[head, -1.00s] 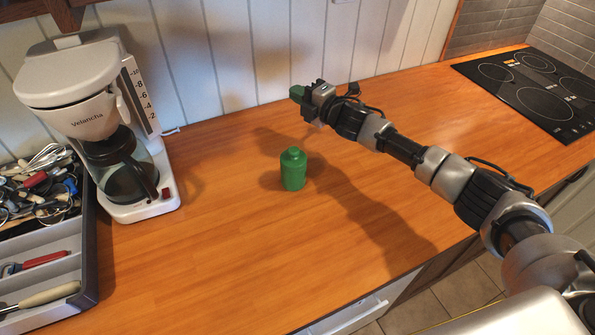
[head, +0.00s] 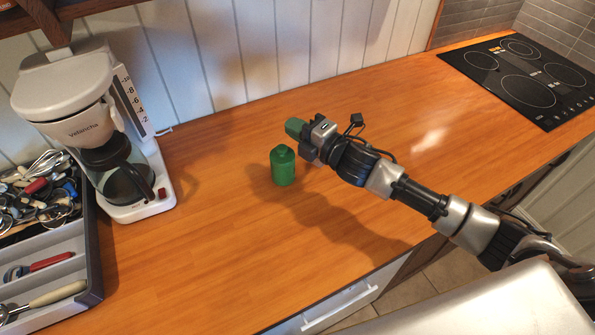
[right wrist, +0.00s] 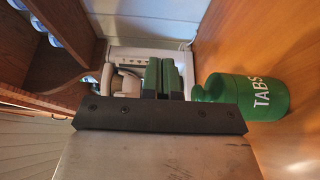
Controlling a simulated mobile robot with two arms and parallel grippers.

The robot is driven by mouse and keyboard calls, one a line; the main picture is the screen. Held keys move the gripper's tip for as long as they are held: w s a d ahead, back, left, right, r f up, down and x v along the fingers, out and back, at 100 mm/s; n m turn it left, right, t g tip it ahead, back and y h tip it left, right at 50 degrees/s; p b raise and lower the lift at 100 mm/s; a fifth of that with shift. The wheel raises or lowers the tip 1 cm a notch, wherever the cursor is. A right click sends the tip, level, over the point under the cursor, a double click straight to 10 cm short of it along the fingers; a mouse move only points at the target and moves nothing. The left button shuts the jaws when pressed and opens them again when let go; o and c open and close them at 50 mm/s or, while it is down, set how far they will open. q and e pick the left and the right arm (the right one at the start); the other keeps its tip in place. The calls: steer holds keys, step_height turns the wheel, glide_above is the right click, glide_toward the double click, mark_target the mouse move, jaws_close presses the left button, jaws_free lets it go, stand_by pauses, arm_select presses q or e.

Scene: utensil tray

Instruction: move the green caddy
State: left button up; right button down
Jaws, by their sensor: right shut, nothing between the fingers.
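The green caddy (head: 283,168) is a small lidded jar standing upright on the wooden counter. In the right wrist view the caddy (right wrist: 245,98) stands to the right of the fingers, with "TABS" in white on its side. My right gripper (head: 294,127) has green fingertips and is just beyond and above the caddy in the head view. In the right wrist view its fingers (right wrist: 163,78) are together with nothing between them. The caddy is outside the grip; whether the gripper touches it I cannot tell. My left gripper is not in view.
A white coffee maker (head: 75,128) stands at the left by the wall. A grey utensil tray (head: 92,255) with several utensils is at the left edge. A black cooktop (head: 528,92) is at the far right. The counter (head: 200,240) around the caddy is clear.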

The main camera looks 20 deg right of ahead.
steer(key=p, duration=0.2)
glide_above(288, 171)
steer(key=v, duration=0.3)
steer(key=f, duration=0.9)
steer(key=shift+s+a+f, duration=0.15)
steer(key=shift+s+f, duration=0.1)
steer(key=shift+s, duration=0.1)
steer(key=shift+f, duration=0.2)
steer(key=shift+w+r+p, duration=0.1)
steer(key=shift+w+p, duration=0.15)
steer(key=shift+p, duration=0.15)
steer(key=shift+w, duration=0.2)
steer(key=w+b, duration=0.1)
steer(key=w, duration=0.1)
steer(key=w+d+b, duration=0.1)
steer(key=w, duration=0.2)
steer(key=w+d+b, duration=0.1)
steer(key=w+b, duration=0.1)
steer(key=w, duration=0.1)
steer(key=shift+w+f, duration=0.15)
steer(key=shift+f, duration=0.1)
steer(key=shift+w+r, duration=0.1)
steer(key=shift+r, duration=0.05)
